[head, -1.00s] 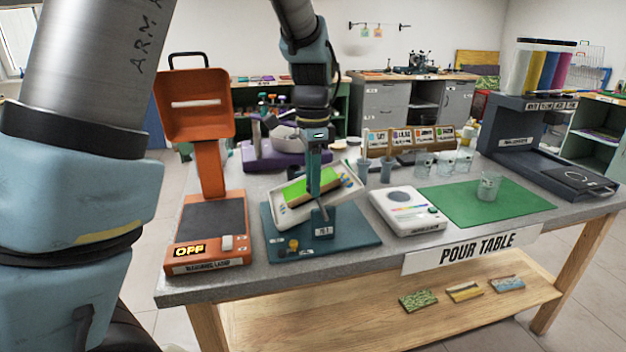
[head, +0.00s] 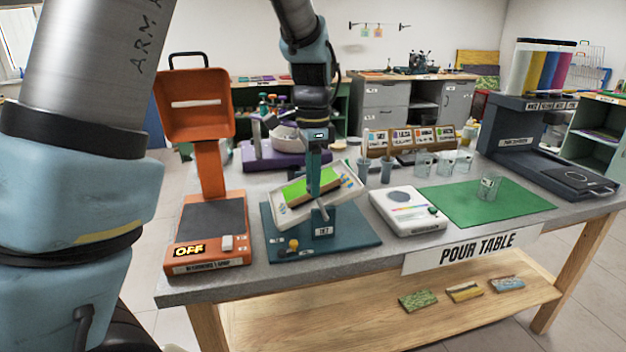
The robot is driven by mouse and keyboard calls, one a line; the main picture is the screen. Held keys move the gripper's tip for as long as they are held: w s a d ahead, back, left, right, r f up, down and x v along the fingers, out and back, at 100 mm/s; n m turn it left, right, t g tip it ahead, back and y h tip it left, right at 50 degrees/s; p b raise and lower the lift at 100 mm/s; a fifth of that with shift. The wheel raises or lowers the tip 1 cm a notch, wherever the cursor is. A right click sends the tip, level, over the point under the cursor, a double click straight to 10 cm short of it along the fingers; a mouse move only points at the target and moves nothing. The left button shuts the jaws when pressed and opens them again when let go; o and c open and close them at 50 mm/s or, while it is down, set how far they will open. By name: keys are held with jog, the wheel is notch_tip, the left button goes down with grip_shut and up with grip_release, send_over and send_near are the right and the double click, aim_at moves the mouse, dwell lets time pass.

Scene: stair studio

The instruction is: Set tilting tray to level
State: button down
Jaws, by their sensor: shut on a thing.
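The tilting tray (head: 292,213) is a white tray on a dark teal base (head: 352,243) on the pour table. It is tilted, with its left end low and its right end high. A green-topped panel (head: 299,191) lies in it. A short grey lever (head: 322,213) shows at the tray's front, above a small block with a label (head: 323,231) too small to read surely. My gripper (head: 317,196) points down in front of the tray and is shut, apparently on the lever; the fingertips partly hide the contact.
An orange lamp unit (head: 208,225) marked OFF stands close on the left. A white device (head: 408,212) stands close on the right, then a green mat (head: 465,205) with a clear cup (head: 489,186). Cups and a bottle rack (head: 410,142) stand behind.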

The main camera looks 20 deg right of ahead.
jog(key=shift+d+r+y+p, duration=0.3)
jog(key=shift+r+p, duration=0.05)
jog(key=shift+p, duration=0.6)
jog(key=d+y+p, duration=0.1)
jog(key=p, duration=0.1)
jog(key=shift+s+d+r+p, duration=0.1)
jog(key=shift+s+r+p, duration=0.1)
jog(key=shift+p, duration=0.2)
jog(key=shift+d+y+p, duration=0.65)
jog(key=shift+y+p, duration=0.15)
jog(key=shift+p, duration=0.25)
jog(key=shift+d+f+y+p, duration=0.3)
jog(key=shift+d+y+p, duration=0.1)
jog(key=shift+p, duration=0.05)
jog(key=c, duration=0.6)
grip_release()
jog(key=shift+o, duration=0.2)
